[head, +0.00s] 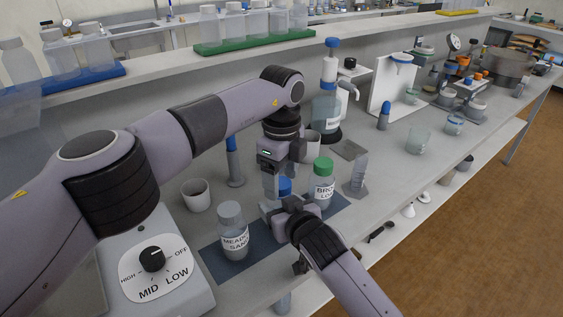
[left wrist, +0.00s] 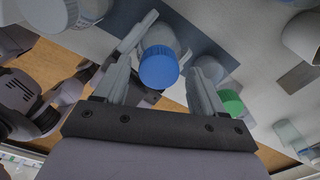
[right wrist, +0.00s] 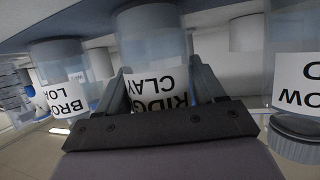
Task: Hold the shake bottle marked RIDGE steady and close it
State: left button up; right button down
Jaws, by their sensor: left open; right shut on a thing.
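The RIDGE bottle, labelled RIDGE CLAY (right wrist: 158,85), is between my right gripper's fingers (right wrist: 160,85); that view is upside down. My right gripper (head: 283,212) is shut on the bottle's body, and it stands upright. A blue cap (head: 285,186) is at the bottle's top; it also shows in the left wrist view (left wrist: 159,68). I cannot tell if it is screwed tight. My left gripper (head: 271,187) points down from above, its open fingers (left wrist: 165,60) on either side of the cap with gaps visible.
The MEADOW SAND bottle (head: 233,235) with a grey cap and the BROWN LOAM bottle (head: 322,185) with a green cap stand close on either side, on a dark blue mat (head: 215,262). A dial box (head: 152,262), beaker (head: 196,196) and dispenser bottle (head: 327,110) are nearby.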

pick_arm(q)
jog(key=shift+f, duration=0.25)
jog(key=c, duration=1.1)
jog(key=m, duration=0.8)
jog(key=shift+m, duration=0.4)
jog(key=m, duration=0.4)
jog(key=shift+m, duration=0.3)
jog(key=m, duration=0.3)
